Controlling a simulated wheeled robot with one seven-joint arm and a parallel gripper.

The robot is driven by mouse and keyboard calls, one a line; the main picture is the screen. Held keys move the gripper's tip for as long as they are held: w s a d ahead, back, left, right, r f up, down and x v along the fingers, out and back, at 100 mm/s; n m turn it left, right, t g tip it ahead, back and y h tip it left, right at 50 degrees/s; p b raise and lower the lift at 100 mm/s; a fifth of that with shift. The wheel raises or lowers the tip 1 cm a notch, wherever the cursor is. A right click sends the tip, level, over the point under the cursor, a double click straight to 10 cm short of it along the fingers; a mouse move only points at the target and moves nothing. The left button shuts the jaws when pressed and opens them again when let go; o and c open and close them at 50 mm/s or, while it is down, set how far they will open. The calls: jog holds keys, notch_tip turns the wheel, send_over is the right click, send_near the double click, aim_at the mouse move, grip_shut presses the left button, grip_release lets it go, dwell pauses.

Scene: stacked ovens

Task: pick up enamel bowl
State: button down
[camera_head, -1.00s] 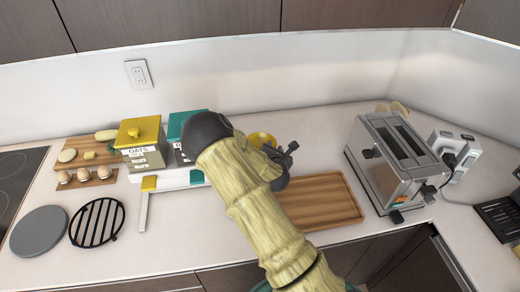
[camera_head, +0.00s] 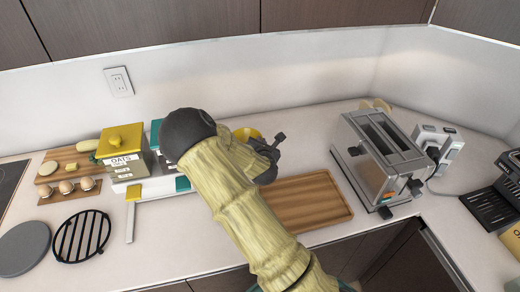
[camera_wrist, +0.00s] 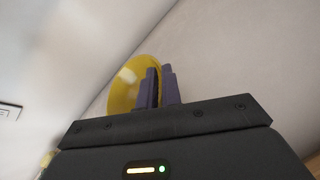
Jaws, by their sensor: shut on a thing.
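The enamel bowl (camera_head: 243,133) is yellow and shows mostly hidden behind my arm in the head view, near the back wall. In the wrist view the bowl (camera_wrist: 128,84) is tilted, with its rim between the purple fingers of my gripper (camera_wrist: 160,86). My gripper (camera_head: 270,146) is shut on the bowl's rim. In the head view the fingers are small and partly hidden by the wrist. Whether the bowl touches the counter is hard to tell.
A wooden board (camera_head: 310,203) lies in front of the gripper. A toaster (camera_head: 385,160) stands to the right. Canisters with yellow (camera_head: 124,142) and teal lids stand left of my arm. A black trivet (camera_head: 82,236) lies further left. The wall is close behind.

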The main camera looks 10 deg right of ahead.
notch_tip(320, 180, up, 6)
jog(key=shift+s+a+f, duration=0.1)
jog(key=shift+a+f, duration=0.05)
jog(key=shift+d+r, duration=0.2)
jog(key=shift+r, duration=0.15)
jog(key=shift+s, duration=0.1)
jog(key=shift+a, duration=0.1)
